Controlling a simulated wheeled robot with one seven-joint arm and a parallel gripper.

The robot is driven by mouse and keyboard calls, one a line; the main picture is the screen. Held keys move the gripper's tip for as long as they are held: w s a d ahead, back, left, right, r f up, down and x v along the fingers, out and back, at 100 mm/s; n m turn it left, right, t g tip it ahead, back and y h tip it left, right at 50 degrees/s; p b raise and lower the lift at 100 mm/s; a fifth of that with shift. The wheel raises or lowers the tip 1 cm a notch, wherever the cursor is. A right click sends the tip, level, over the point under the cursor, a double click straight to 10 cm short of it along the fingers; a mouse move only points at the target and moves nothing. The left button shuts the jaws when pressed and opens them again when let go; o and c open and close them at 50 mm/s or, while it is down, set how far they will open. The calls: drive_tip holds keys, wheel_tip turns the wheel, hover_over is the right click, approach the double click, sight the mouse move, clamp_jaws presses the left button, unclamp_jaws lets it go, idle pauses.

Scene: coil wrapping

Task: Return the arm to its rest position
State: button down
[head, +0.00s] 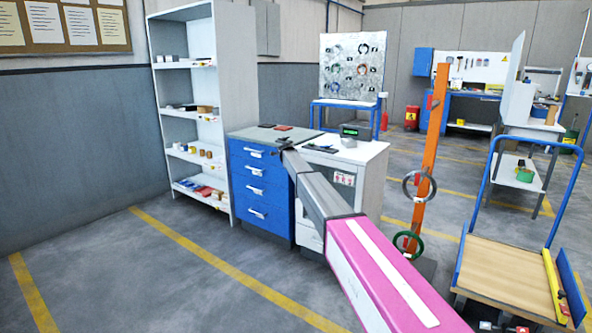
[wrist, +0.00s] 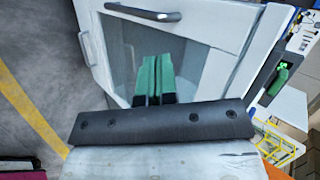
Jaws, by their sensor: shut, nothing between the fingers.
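My arm (head: 330,205), magenta and grey, reaches from the lower right of the head view towards the cabinets. My gripper (head: 283,145) is small at its far end, in front of the blue drawer cabinet and the white cabinet. In the wrist view my gripper (wrist: 157,62) shows two green fingertips side by side, shut with nothing between them. Behind them is the white cabinet front (wrist: 215,22) with a dark handle. I cannot tell the exact gap between fingertips and cabinet.
The blue drawer cabinet (head: 262,190) and white cabinet (head: 372,170) stand by a white shelf (head: 190,100). An orange post (head: 431,150) holds a grey coil (head: 408,184) and a green coil (head: 399,241). A wooden-decked cart (head: 505,270) is at right. Floor at left is clear.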

drive_tip(key=s+d+f+n+g, duration=0.25)
drive_tip(key=s+d+f, duration=0.35)
drive_tip(key=s, duration=0.6)
drive_tip(key=s+d+f+n+g, duration=0.1)
drive_tip(key=s+d+f+n, duration=0.25)
drive_tip(key=s+d, duration=0.65)
drive_tip(key=s+d+f+n+g, duration=0.2)
drive_tip(key=s+d+f+n, duration=0.25)
drive_tip(key=s, duration=1.05)
drive_tip(key=s+d+f+n+g, duration=0.1)
drive_tip(key=s+d+n, duration=0.1)
drive_tip(key=s, duration=0.9)
drive_tip(key=s+d+f+n+g+y, duration=0.1)
drive_tip(key=s+d+f+n, duration=0.1)
drive_tip(key=s, duration=1)
drive_tip(key=s+d+f+n+g+y, duration=0.1)
drive_tip(key=s+d+n, duration=0.3)
drive_tip(key=s, duration=0.8)
drive_tip(key=shift+f+n+g, duration=0.3)
drive_tip(key=shift+n+g, duration=0.05)
drive_tip(key=shift+n, duration=0.6)
